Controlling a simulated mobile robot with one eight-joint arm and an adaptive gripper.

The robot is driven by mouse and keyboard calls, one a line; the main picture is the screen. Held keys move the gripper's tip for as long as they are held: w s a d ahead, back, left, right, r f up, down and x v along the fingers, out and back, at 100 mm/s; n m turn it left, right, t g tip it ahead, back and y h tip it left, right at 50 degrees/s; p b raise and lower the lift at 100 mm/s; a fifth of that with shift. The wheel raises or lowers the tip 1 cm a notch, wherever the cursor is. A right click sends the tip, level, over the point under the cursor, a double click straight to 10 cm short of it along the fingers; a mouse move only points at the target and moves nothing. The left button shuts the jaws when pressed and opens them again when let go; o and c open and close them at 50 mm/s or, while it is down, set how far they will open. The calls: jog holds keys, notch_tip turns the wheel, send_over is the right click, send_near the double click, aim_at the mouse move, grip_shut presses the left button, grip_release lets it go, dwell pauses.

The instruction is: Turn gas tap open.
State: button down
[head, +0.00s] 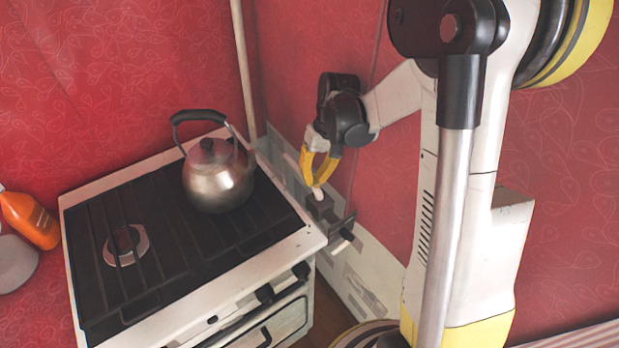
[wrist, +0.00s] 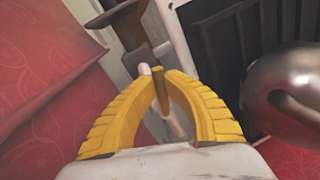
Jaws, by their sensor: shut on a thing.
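The gas tap appears to be the grey fitting (head: 322,208) with a pale handle (head: 318,193), low by the wall at the right side of the stove. My gripper (head: 316,183) reaches down to it from above, and its yellow fingers are closed at the pale handle. In the wrist view my gripper (wrist: 160,75) has its fingertips nearly together, with the pale handle (wrist: 144,70) at the tips. The fingers partly hide the handle, so its exact angle is hard to tell.
The stove (head: 180,290) stands to the left, with a metal kettle (head: 215,185) on its black grate. The kettle also shows at the right of the wrist view (wrist: 285,85). A pale-ended bar (head: 345,236) sticks out just in front of the fitting. Red walls lie close behind.

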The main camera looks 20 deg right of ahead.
jog(key=shift+d+n, duration=0.35)
jog(key=shift+n, duration=0.25)
jog(key=c, duration=1.4)
grip_release()
notch_tip(320, 180, up, 10)
jog(key=shift+f, duration=0.1)
jog(key=shift+c, duration=0.5)
